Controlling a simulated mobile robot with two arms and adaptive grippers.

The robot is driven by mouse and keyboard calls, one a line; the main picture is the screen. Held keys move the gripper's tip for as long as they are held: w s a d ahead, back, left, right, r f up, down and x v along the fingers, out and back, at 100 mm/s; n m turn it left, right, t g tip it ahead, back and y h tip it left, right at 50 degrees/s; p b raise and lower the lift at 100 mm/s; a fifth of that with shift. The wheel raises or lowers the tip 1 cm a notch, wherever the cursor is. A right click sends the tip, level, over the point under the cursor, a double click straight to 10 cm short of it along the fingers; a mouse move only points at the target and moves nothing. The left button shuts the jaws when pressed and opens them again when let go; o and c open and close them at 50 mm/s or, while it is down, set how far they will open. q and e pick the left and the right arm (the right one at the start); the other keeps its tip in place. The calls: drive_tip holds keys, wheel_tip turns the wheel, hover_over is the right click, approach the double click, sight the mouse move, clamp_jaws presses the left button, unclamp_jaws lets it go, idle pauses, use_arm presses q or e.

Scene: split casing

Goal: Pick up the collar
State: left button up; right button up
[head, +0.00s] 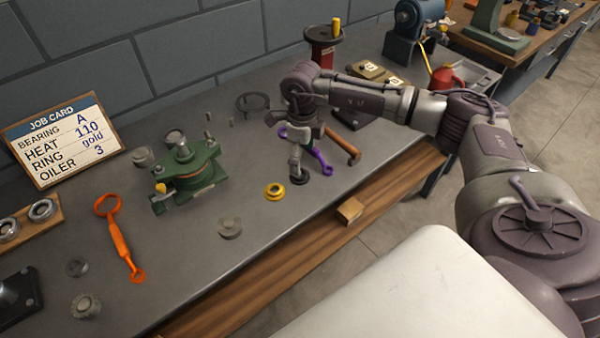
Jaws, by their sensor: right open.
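My right gripper (297,166) points down over the bench, right of the gold ring, and its jaws are open. A small dark round piece (299,178) shows right at its fingertips; I cannot tell if this is the collar or whether the fingers touch it. A gold ring (275,192) lies flat on the bench, just left of the gripper and apart from it. A larger dark grey ring (253,103) lies further back. Which ring-like part is the collar is not clear. My left gripper is not in view.
A green casing (187,172) stands mid-bench, with an orange wrench (121,240) left of it. A purple wrench (318,158) and a hammer (342,147) lie close to the right gripper. A job card (65,142) leans at the wall. The front bench centre is mostly clear.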

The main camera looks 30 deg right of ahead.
sight(300, 177)
drive_tip(key=shift+a+f+p, duration=0.15)
drive_tip(key=shift+f+p, duration=0.15)
drive_tip(key=shift+f, duration=0.25)
drive_tip(key=f, duration=0.1)
drive_tip(key=f+p, duration=0.1)
drive_tip(key=f, duration=0.1)
drive_tip(key=shift+w+a+f, duration=0.1)
drive_tip(key=shift+w+f, duration=0.15)
drive_tip(key=shift+f, duration=0.55)
drive_tip(key=shift+c, duration=0.2)
drive_tip(key=shift+s, duration=0.15)
drive_tip(key=c, duration=1.5)
